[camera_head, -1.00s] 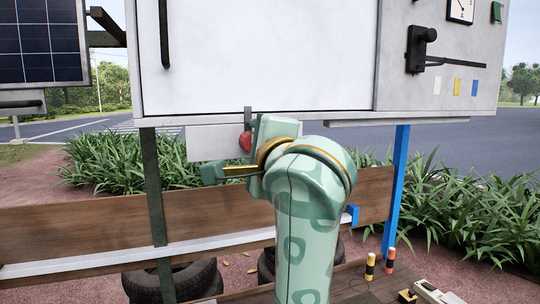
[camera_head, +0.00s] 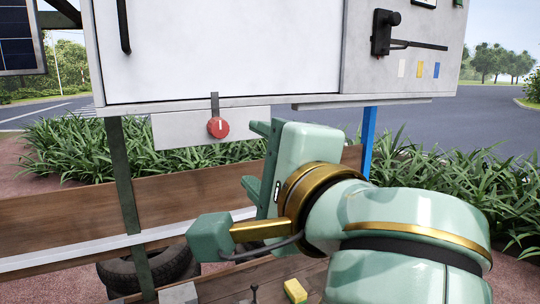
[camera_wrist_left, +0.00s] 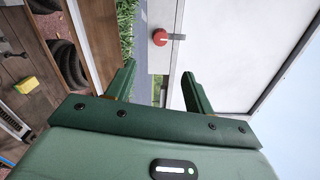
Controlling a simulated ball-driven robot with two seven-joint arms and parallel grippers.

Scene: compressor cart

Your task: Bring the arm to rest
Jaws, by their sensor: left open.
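My left arm reaches in from the lower right in the head view. Its green gripper (camera_head: 256,155) stands in front of the wooden side board, right of and a little below the red knob (camera_head: 218,127). The knob sits on a small pale panel (camera_head: 172,130) under the white cabinet, apart from the gripper. In the left wrist view both fingers (camera_wrist_left: 158,70) are spread with nothing between them. The red knob (camera_wrist_left: 176,37) shows beyond the fingertips there. My right gripper is in neither view.
The white cabinet (camera_head: 230,50) hangs above, with a black lever (camera_head: 415,45) on its right part. A blue post (camera_head: 369,140) and the wooden board (camera_head: 60,217) stand behind the arm. A yellow block (camera_head: 296,290) lies on the deck below.

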